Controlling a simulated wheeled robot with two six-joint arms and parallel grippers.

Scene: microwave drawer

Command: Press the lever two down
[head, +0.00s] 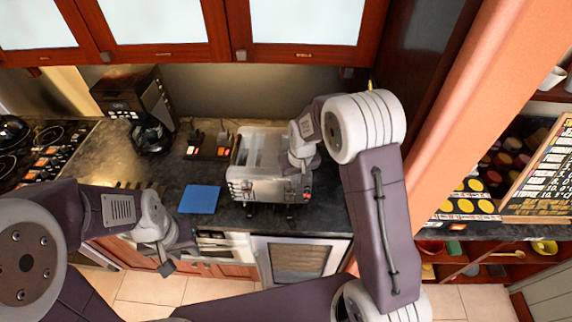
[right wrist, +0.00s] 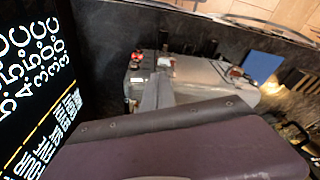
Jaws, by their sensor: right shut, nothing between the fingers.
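A silver toaster (head: 240,178) with long slots stands on the dark counter. Small dark levers (head: 289,212) stick out low on its front side; which is lever two cannot be told. My right gripper (head: 301,165) is over the toaster's right end, mostly hidden by its own wrist. In the right wrist view its fingers (right wrist: 158,92) are together and empty, in front of the toaster (right wrist: 200,72), which has a red knob (right wrist: 137,56). Contact cannot be told. My left gripper (head: 166,262) hangs in front of the counter, away from the toaster; its finger gap is unclear.
A blue mat (head: 199,199) lies left of the toaster. A coffee maker (head: 150,130) and a stove (head: 38,150) are further left. A dark block with small items (head: 208,146) is behind the mat. Red cabinets (head: 300,50) hang above; an orange post (head: 480,110) is at right.

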